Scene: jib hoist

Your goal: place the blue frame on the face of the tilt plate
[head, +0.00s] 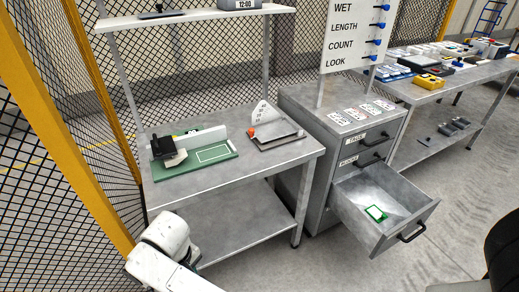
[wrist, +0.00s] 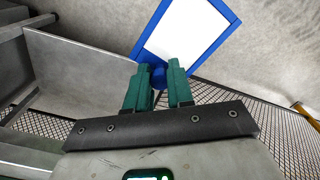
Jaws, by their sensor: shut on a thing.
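The blue frame (wrist: 211,45) shows in the wrist view, with a plain white face inside a blue border. My gripper (wrist: 162,68) has green fingers shut on the frame's lower edge, where a blue part shows between them. The frame is held out beyond the fingertips, tilted in the picture. Neither the frame nor the gripper shows in the head view. The tilt plate (head: 276,135) is a grey plate on the workbench, with a white angle scale (head: 263,113) behind it and an orange-red part at its left. Its face looks bare.
The workbench (head: 225,181) also holds a green board (head: 190,167) with a black-topped clamp-like device. Right of it, a cabinet's drawer (head: 398,239) stands open with a green frame (head: 375,213) inside. A shelf (head: 190,17) hangs above, and mesh fencing stands left and behind.

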